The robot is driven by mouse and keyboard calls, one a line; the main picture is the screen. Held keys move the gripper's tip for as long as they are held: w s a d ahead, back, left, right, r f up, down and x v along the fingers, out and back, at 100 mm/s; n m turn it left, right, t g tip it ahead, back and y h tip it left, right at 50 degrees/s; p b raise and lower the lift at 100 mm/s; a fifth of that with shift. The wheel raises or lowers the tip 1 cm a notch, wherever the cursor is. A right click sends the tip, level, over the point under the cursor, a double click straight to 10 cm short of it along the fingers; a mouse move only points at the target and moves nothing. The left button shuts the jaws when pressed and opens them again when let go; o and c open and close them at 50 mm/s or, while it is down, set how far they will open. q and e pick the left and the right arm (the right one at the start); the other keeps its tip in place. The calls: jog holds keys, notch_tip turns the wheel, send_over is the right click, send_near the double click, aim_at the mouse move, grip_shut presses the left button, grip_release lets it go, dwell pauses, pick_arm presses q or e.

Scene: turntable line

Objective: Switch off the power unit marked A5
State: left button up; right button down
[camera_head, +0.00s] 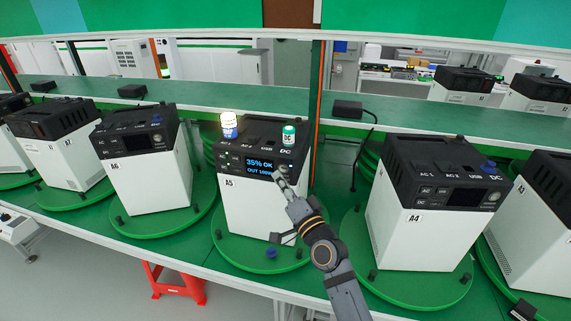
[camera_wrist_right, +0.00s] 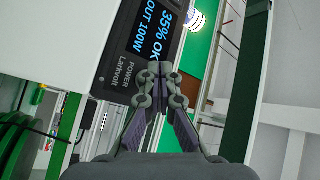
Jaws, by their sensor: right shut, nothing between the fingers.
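The power unit marked A5 (camera_head: 255,210) stands on a round green turntable (camera_head: 232,247) in the middle of the head view. It has a white body and a black top. Its screen (camera_head: 260,168) is lit and reads 35% OK and OUT 100W; it also shows in the right wrist view (camera_wrist_right: 150,28). My right gripper (camera_head: 281,176) is shut and empty, its fingertips in front of the panel just right of the screen. In the wrist view its tips (camera_wrist_right: 154,70) are close to the panel beside the word POWER; contact cannot be told. The panel behind the tips is hidden. My left gripper is out of view.
A glowing blue-and-white plug-like piece (camera_head: 229,126) and a green DC one (camera_head: 288,135) stand on A5. Unit A6 (camera_head: 150,180) is left, unit A4 (camera_head: 410,235) right, both dark-screened. A blue knob (camera_head: 271,253) lies at A5's front.

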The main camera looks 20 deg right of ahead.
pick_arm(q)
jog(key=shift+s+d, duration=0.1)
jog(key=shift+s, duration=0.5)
pick_arm(e)
jog(key=shift+r, duration=0.15)
jog(key=shift+d, duration=0.2)
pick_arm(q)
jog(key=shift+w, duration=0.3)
pick_arm(e)
jog(key=shift+w, duration=0.1)
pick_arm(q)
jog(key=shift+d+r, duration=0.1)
pick_arm(e)
jog(key=shift+w+d, duration=0.2)
jog(key=shift+w, duration=0.1)
